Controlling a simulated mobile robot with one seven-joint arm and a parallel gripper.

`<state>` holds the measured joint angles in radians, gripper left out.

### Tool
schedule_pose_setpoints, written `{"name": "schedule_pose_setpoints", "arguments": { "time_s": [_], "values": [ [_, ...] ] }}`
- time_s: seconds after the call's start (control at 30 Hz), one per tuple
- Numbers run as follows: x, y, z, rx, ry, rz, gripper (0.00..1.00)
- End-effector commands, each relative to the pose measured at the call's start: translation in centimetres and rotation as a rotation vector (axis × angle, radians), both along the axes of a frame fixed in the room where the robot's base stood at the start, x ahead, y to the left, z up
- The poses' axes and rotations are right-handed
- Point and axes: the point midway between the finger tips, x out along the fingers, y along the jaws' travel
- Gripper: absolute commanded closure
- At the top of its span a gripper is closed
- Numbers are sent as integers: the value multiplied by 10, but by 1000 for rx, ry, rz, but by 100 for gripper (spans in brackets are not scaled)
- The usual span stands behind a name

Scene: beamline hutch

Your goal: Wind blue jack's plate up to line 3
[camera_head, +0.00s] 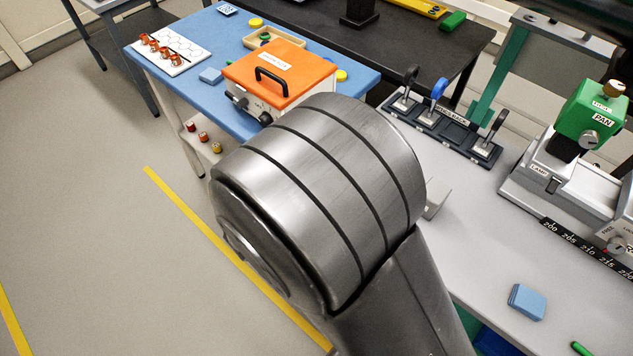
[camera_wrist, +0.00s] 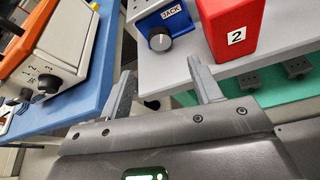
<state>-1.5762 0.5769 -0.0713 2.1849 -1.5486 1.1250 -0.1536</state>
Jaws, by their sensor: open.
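The blue jack (camera_wrist: 165,18) shows at the top of the wrist view, cut off by the frame edge. It has a white label reading JACK and a dark round knob (camera_wrist: 160,42) on its near face. Its plate and line marks cannot be made out. My gripper (camera_wrist: 162,70) is open and empty, its two fingers pointing toward the jack. The knob lies beyond the fingertips, roughly between them in the picture and not held. In the head view my arm covers the middle, and I cannot see the jack or my gripper there.
A red block (camera_wrist: 230,28) marked 2 stands right beside the jack. An orange-lidded box (camera_head: 278,75) sits on the blue table (camera_head: 190,88). The grey bench (camera_head: 480,225) carries a rack (camera_head: 440,130), a green-headed instrument (camera_head: 590,115) and a light-blue block (camera_head: 527,301).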

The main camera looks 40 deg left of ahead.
Motion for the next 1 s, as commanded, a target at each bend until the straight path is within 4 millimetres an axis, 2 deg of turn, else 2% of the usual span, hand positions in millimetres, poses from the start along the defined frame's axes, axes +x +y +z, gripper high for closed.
{"name": "schedule_pose_setpoints", "arguments": {
  "time_s": [0.33,0.7,0.83,1.0],
  "values": [
    [1,3,0,-44,-9,-1,42],
    [3,25,0,-490,-20,-7,42],
    [2,30,-1,-591,-7,-4,42],
    [7,30,-3,-633,-1,-2,42]
  ]
}}
